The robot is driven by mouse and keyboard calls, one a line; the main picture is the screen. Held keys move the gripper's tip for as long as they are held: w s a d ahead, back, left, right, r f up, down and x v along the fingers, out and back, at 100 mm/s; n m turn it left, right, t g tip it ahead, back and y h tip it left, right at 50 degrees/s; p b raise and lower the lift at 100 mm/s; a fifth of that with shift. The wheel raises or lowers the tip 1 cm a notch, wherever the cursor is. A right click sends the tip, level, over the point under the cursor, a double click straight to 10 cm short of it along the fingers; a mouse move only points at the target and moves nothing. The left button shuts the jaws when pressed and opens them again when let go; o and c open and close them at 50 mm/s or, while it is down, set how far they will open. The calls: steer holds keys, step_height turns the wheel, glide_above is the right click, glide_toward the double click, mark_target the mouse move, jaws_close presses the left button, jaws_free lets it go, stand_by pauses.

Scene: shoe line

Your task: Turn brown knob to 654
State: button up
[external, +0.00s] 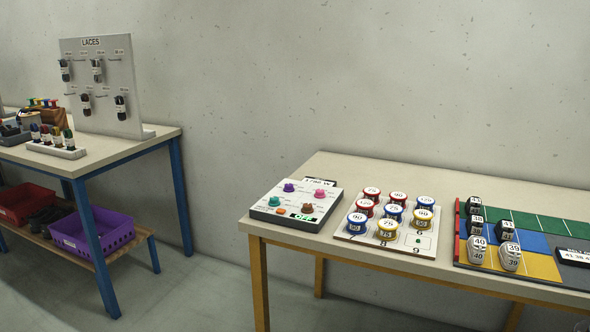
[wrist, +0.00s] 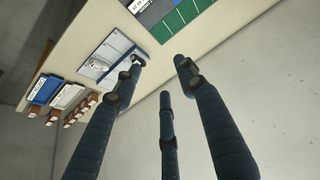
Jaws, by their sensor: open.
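The brown knob (external: 307,208) sits at the front right of a light grey control panel (external: 258,212) on the right-hand table in the external view. Purple (external: 289,187), pink (external: 320,193) and teal (external: 274,201) knobs share the panel. A small dark display (external: 302,218) with green digits is on the front edge, too small to read. My gripper (wrist: 160,72) shows only in the wrist view, its dark blue fingers spread open with nothing between them. The brown knob cannot be seen there, so their distance cannot be told.
Numbered coloured spools stand on a white board (external: 351,236) right of the panel. A blue-legged table (external: 160,139) stands left across a floor gap. The wrist view shows a tabletop (wrist: 205,48) with trays and boxes.

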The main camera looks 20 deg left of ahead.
steer(key=w+a+r+n+g+y, duration=0.1)
steer(key=w+a+n, duration=0.2)
steer(key=w+a, duration=0.45)
steer(key=w+a+r+n+g, duration=0.1)
steer(key=w+a+r+n, duration=0.15)
steer(key=w+a, duration=0.55)
steer(key=w+a+f+n+g, duration=0.1)
steer(key=w+a+f+n, duration=0.15)
steer(key=a, duration=0.85)
steer(key=w+a+f+n, duration=0.15)
steer(key=a+f, duration=0.25)
steer(key=a, duration=0.7)
steer(key=w+a+f+n+g, duration=0.1)
steer(key=w+a+f+n, duration=0.2)
steer(key=a, duration=0.8)
steer(key=n+g+h, duration=0.1)
steer(key=n, duration=0.6)
glide_above(308, 205)
step_height(308, 205, down, 23)
steer(key=shift+a+f, duration=0.1)
step_height(308, 205, down, 14)
steer(key=shift+r+b, duration=0.2)
steer(key=shift+b, duration=0.65)
